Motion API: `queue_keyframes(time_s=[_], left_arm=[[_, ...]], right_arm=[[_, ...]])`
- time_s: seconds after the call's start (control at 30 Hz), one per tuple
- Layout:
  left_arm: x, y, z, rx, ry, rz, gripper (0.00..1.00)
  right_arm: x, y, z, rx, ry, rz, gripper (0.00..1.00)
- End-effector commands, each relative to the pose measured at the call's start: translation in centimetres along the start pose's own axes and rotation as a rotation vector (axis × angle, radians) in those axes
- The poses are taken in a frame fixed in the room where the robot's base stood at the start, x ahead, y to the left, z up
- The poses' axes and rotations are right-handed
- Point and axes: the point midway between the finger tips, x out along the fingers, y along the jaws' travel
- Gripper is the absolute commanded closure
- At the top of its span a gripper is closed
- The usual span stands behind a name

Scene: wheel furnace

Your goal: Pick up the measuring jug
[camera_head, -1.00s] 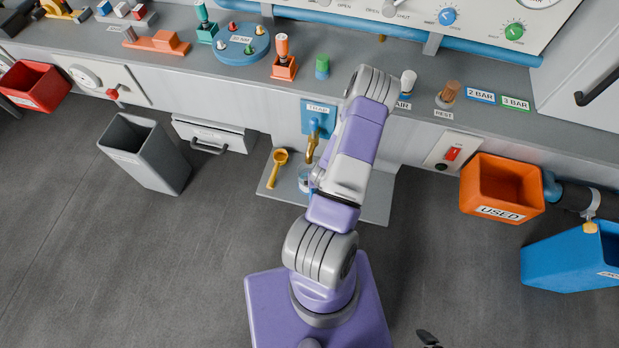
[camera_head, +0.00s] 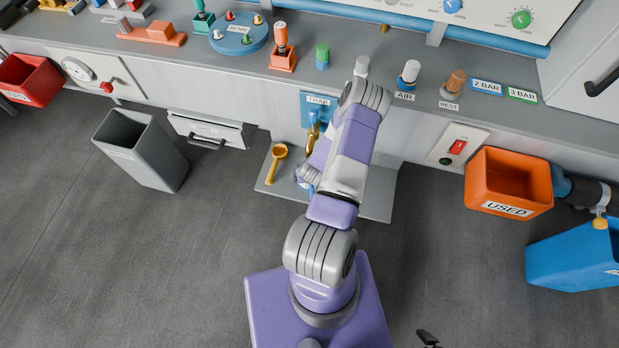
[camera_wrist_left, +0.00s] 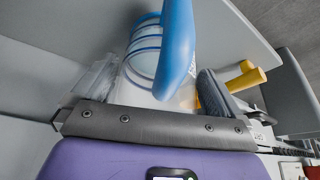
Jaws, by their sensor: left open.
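The measuring jug (camera_wrist_left: 145,55) is clear with blue rings and a thick blue handle. In the left wrist view it stands between the fingers of my left gripper (camera_wrist_left: 158,88). The fingers are open, one on each side of it; I cannot tell whether either touches it. In the head view my left arm hides most of the jug. A little blue of it shows (camera_head: 308,187) above the grey plate, below the TRAP tap. A dark part at the bottom edge of the head view may be my right gripper; its jaws cannot be made out.
A yellow ladle (camera_head: 277,163) lies on the grey plate (camera_head: 375,205) left of the jug. The brass tap (camera_head: 312,132) hangs just behind. A grey bin (camera_head: 140,150) stands left, an orange USED bin (camera_head: 508,182) right. The counter (camera_head: 420,108) overhangs behind.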

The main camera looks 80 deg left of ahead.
Motion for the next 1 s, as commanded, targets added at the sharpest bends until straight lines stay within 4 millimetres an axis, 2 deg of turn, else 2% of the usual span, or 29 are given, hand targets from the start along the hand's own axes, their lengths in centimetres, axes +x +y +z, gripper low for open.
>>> queue_keyframes(time_s=[0.03, 0.37, 0.67, 0.87, 1.0], left_arm=[[0.0, 0.0, 0.0, 0.000, 0.000, 0.000, 0.02], [-0.1, 0.0, 0.0, 0.000, 0.000, 0.000, 0.52], [-0.3, 0.0, -0.1, 0.000, 0.001, 0.000, 0.53], [-1.9, 0.0, -0.7, -0.001, 0.000, 0.000, 0.53], [-2.7, -0.1, 2.2, 0.001, -0.007, -0.002, 0.53]], right_arm=[[0.0, 0.0, 0.0, 0.000, 0.000, 0.000, 0.00], [0.0, 0.0, 0.0, 0.000, 0.000, 0.000, 0.00], [-0.1, -0.1, 0.0, 0.000, 0.000, 0.000, 0.00], [-1.0, -0.4, 0.1, 0.000, 0.000, 0.000, 0.00], [-1.3, -0.5, 0.1, 0.000, 0.000, 0.000, 0.00]])
